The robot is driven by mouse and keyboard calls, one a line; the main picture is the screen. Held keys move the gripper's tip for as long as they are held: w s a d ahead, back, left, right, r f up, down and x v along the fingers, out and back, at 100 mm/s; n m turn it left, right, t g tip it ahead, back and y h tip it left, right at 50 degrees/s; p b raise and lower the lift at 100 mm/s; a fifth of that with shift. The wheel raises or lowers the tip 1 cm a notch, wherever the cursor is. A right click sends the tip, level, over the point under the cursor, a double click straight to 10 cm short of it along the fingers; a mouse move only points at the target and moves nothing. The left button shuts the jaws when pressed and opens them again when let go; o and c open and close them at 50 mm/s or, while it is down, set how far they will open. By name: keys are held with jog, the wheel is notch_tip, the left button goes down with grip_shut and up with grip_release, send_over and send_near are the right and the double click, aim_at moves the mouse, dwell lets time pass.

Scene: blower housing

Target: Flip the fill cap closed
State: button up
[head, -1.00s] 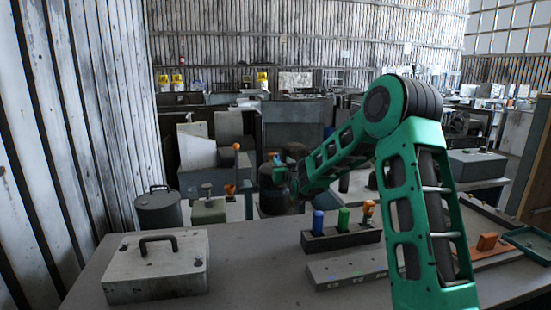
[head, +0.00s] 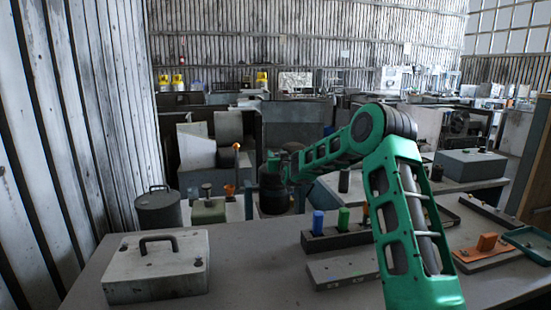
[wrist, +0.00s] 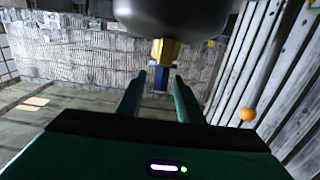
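In the wrist view a dark rounded body (wrist: 172,14) fills the top middle. A brass-coloured fitting with a blue end (wrist: 162,78) hangs below it, in line with the gap between my fingers. I cannot tell which part is the fill cap or whether it is open. My gripper (wrist: 159,82) is open, its two green fingers apart with nothing visibly clamped. In the head view my green arm reaches to the far side of the table, ending by a dark cylinder (head: 272,190). My fingertips cannot be made out there.
A grey box with a handle (head: 156,265) sits front left on the table. A block with blue and green pegs (head: 338,238) stands at the middle, partly behind my arm. An orange knob (head: 236,147) rises beyond the table; an orange ball (wrist: 248,114) shows right in the wrist view.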

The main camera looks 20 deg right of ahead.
grip_shut()
jog(key=shift+w+g+y, duration=0.3)
jog(key=shift+w+g, duration=0.05)
jog(key=shift+g, duration=0.55)
jog(key=shift+w+d+f+g, duration=0.1)
jog(key=shift+w+f+g, duration=0.2)
jog(key=shift+g, duration=0.5)
